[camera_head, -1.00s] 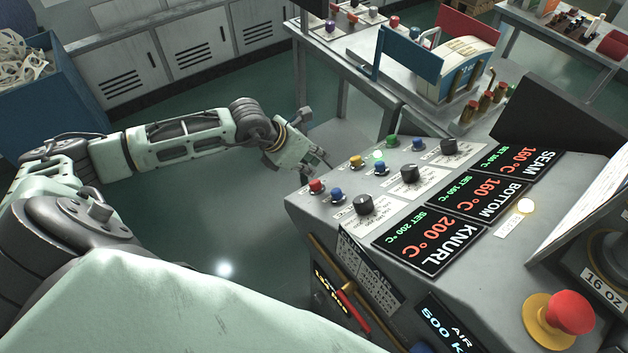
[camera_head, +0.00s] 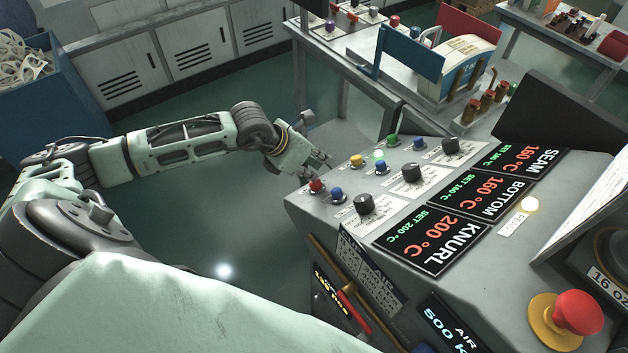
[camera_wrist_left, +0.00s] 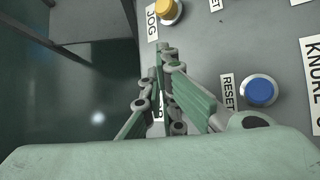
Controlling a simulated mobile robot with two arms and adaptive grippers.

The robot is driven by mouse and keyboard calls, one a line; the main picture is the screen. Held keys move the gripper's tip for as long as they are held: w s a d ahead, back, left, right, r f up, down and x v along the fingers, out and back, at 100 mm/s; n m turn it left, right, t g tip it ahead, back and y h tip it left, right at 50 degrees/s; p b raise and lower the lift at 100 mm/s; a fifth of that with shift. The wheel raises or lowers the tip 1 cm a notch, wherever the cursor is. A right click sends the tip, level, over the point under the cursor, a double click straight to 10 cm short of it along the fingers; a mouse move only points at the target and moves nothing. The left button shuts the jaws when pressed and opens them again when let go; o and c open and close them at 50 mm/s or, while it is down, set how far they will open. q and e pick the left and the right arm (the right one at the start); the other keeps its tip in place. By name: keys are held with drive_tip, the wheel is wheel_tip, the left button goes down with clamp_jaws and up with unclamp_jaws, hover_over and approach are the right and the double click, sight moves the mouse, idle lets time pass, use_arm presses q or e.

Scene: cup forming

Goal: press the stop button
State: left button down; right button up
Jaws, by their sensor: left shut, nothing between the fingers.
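A small red button (camera_head: 317,186) sits at the left corner of the grey control panel (camera_head: 290,205). My left gripper (camera_head: 325,165) is shut and empty, just behind and above this button in the head view; whether it touches the panel I cannot tell. In the left wrist view the shut fingers (camera_wrist_left: 167,58) point toward the panel between the yellow JOG button (camera_wrist_left: 168,10) and the blue RESET button (camera_wrist_left: 260,92). The red button is hidden there, and a white label (camera_wrist_left: 158,112) shows partly between the finger links. My right gripper is not in view.
A large red mushroom button (camera_head: 578,312) on a yellow base stands at the panel's near right. Blue (camera_head: 336,193), yellow (camera_head: 356,161) and green (camera_head: 379,155) buttons and a black knob (camera_head: 364,204) lie close to the red button. Open floor lies left of the panel.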

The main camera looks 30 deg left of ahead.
use_arm(q)
drive_tip(key=shift+s+d+f, duration=0.1)
drive_tip(key=shift+d+f, duration=0.05)
drive_tip(key=shift+f, duration=0.15)
drive_tip(key=shift+r, duration=0.1)
idle(0.5)
drive_tip(key=shift+w+a+r, duration=0.2)
drive_tip(key=shift+a+r, duration=0.3)
drive_tip(key=shift+r, duration=0.2)
drive_tip(key=a+r, duration=0.1)
drive_tip(key=r, duration=0.1)
drive_tip(key=w+a+r+p, duration=0.1)
drive_tip(key=r, duration=0.1)
drive_tip(key=shift+w+a, duration=0.1)
drive_tip(key=shift+a, duration=0.25)
idle(0.6)
